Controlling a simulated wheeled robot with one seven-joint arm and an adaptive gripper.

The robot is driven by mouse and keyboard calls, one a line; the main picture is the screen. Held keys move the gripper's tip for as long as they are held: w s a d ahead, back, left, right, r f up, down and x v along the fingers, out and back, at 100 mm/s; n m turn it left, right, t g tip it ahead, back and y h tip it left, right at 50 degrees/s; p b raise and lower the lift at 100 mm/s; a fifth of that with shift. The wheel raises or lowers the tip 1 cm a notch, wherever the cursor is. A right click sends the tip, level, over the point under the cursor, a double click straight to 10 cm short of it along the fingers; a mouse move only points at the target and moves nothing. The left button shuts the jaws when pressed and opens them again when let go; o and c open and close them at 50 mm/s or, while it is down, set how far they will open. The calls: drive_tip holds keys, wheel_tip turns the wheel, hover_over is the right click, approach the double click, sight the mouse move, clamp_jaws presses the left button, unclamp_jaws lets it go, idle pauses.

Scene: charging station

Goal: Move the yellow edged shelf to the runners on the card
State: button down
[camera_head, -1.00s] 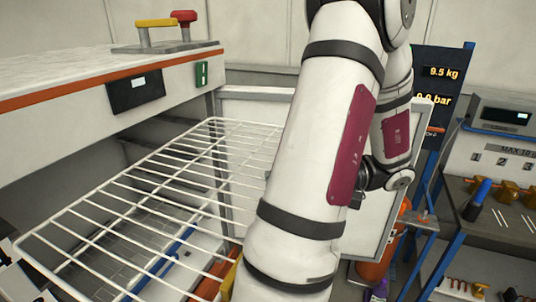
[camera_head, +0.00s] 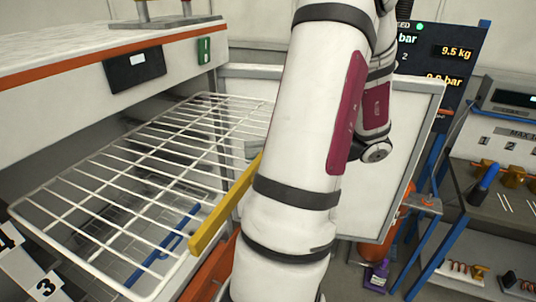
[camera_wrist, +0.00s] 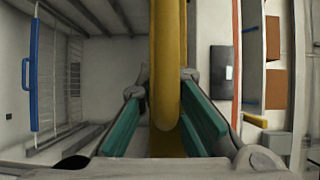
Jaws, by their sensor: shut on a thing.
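The yellow edged shelf is a white wire rack (camera_head: 150,180) with a yellow bar (camera_head: 222,208) along its right edge. In the head view it stretches level or nearly so in front of the cabinet's opening. In the wrist view the yellow bar (camera_wrist: 166,50) runs up the middle between my gripper's (camera_wrist: 166,120) teal pads, which are shut on it. My arm hides most of my gripper in the head view. A small green card (camera_head: 204,50) with a white mark, too small to read surely, is on the cabinet front. The runners beneath the rack are unclear.
The cabinet (camera_head: 60,95) has an orange stripe and a dark display. A blue edged shelf (camera_head: 165,248) lies lower inside. The white door (camera_head: 410,140) stands open behind my arm. A workbench is at right.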

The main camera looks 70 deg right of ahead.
sight(187, 141)
drive_tip(key=shift+w+d, duration=0.15)
drive_tip(key=shift+w, duration=3.1)
drive_tip(key=shift+w+d, duration=0.15)
drive_tip(key=shift+w, duration=3.05)
drive_tip(key=w+d+f+b, duration=0.1)
drive_tip(key=w+b, duration=1)
drive_tip(key=w, duration=1.3)
drive_tip(key=shift+d+f, duration=0.2)
drive_tip(key=shift+f, duration=0.8)
drive_tip(key=c, duration=1.7)
unclamp_jaws()
drive_tip(key=v, duration=1.2)
